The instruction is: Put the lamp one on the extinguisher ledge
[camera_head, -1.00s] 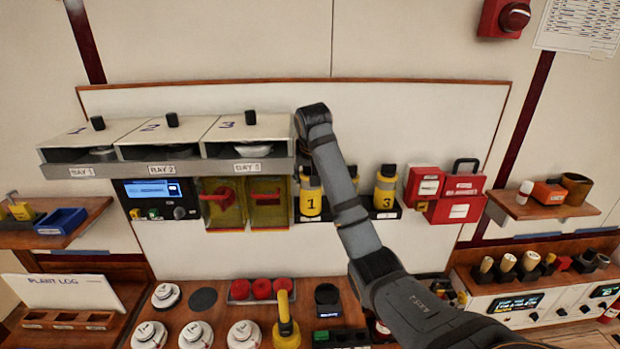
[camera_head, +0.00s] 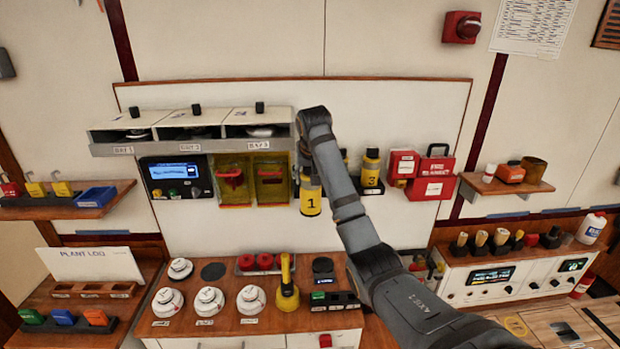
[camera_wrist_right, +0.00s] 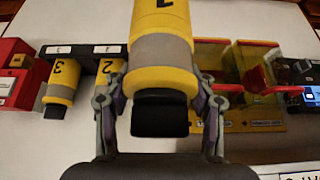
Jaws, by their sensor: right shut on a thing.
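Lamp one (camera_head: 311,204) is a yellow cylinder with a black "1", a grey band and a black end. My right gripper (camera_wrist_right: 160,98) is shut around its grey and black end, in front of the wall panel. The fingers are mostly hidden by my arm in the head view. Lamp three (camera_head: 371,170) stands in the black rack, and lamp two (camera_wrist_right: 108,68) is beside it in the wrist view. My left gripper is not seen.
Red boxes (camera_head: 432,188) hang right of the rack. Yellow guarded switches (camera_head: 270,188) and bays (camera_head: 190,148) are left of lamp one. The desk below holds white round detectors (camera_head: 209,300) and a yellow-handled tool (camera_head: 287,296). Another wooden shelf (camera_head: 110,208) is at far left.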

